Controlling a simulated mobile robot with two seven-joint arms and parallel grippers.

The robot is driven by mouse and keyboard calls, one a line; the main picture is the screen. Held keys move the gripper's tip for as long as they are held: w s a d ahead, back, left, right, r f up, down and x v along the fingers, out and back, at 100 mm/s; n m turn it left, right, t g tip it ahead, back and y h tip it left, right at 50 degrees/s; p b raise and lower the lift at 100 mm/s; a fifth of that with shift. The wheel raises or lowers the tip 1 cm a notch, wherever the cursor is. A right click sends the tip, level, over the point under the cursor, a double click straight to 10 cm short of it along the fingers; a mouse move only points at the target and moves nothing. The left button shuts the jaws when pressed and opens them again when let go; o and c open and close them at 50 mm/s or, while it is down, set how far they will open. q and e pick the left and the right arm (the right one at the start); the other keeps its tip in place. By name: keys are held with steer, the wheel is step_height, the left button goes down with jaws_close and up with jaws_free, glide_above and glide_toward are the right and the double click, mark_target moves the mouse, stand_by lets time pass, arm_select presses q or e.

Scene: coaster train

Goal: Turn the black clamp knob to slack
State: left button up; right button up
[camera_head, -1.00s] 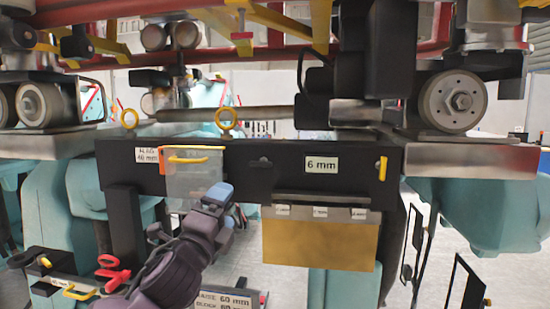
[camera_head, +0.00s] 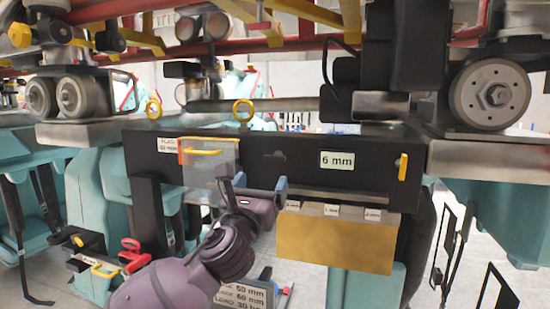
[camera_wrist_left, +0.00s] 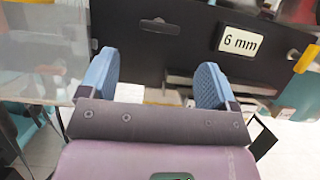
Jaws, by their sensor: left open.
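A black panel (camera_head: 300,178) with a "6 mm" label hangs under the coaster train. A small dark fitting (camera_head: 273,155), which looks like the black clamp knob, is on its face left of the label. It is black on black, so its turn angle is hard to read. In the left wrist view the same fitting (camera_wrist_left: 154,22) lies ahead, beyond the fingertips and between their lines. My left gripper (camera_head: 261,185) is open and empty, its blue fingers pointing up at the panel just below the fitting. The open fingers also show in the left wrist view (camera_wrist_left: 157,70). My right gripper is not in view.
A clear plate (camera_head: 210,175) with a yellow handle covers the panel's left part, close to my left finger. A yellow handle (camera_head: 403,167) sits at the panel's right end. A brass-coloured plate (camera_head: 335,242) hangs below. Wheels (camera_head: 492,95) stand above right.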

mark_target(273, 160)
arm_select(q)
steer(key=p+x, duration=0.1)
steer(key=x, duration=0.8)
steer(key=shift+w+d+r, duration=0.1)
steer(key=shift+w, duration=0.25)
steer(key=c, duration=0.9)
